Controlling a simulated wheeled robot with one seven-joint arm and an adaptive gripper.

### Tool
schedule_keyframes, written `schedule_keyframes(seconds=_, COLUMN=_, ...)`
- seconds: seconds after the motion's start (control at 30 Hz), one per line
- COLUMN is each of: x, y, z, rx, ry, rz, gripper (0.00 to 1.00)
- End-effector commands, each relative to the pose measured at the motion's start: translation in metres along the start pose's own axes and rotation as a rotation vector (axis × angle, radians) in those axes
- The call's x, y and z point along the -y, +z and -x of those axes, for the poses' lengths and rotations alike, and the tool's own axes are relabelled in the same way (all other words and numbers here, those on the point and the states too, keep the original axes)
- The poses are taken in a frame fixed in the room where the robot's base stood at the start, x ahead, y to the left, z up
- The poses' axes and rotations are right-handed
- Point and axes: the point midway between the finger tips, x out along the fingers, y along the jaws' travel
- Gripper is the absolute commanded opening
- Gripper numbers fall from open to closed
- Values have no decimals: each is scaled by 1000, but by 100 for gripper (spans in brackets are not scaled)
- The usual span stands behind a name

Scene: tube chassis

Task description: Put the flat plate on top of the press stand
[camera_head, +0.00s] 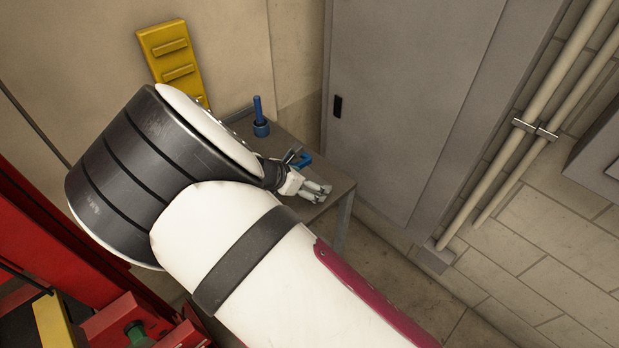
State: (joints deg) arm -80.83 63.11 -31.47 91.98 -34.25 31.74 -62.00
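My gripper (318,191) is at the end of my arm, over the right end of a small grey table (340,184). Its pale fingers lie close together and show no held object, but they are too small to tell whether they are open or shut. A red steel frame (60,245) at the left edge may be the press stand; my arm hides much of it. No flat plate can be made out for certain. A yellow slotted panel (168,52) stands upright against the back wall, its lower end hidden by my arm.
A blue upright tool (260,120) stands on the table behind my wrist. Another small blue object (304,159) is right beside my gripper. A grey cabinet (400,90) stands behind the table. Pipes (525,125) run down the right wall. Floor at lower right is clear.

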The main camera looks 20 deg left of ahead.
Motion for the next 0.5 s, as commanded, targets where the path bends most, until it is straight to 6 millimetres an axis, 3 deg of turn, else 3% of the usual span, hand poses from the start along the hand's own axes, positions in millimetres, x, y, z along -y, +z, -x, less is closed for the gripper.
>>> schedule_keyframes(seconds=0.13, x=-1, y=-9, z=-12, rx=3, ry=0, rz=-1, gripper=22)
schedule_keyframes(seconds=0.5, x=0, y=-11, z=-13, rx=3, ry=0, rz=-2, gripper=22)
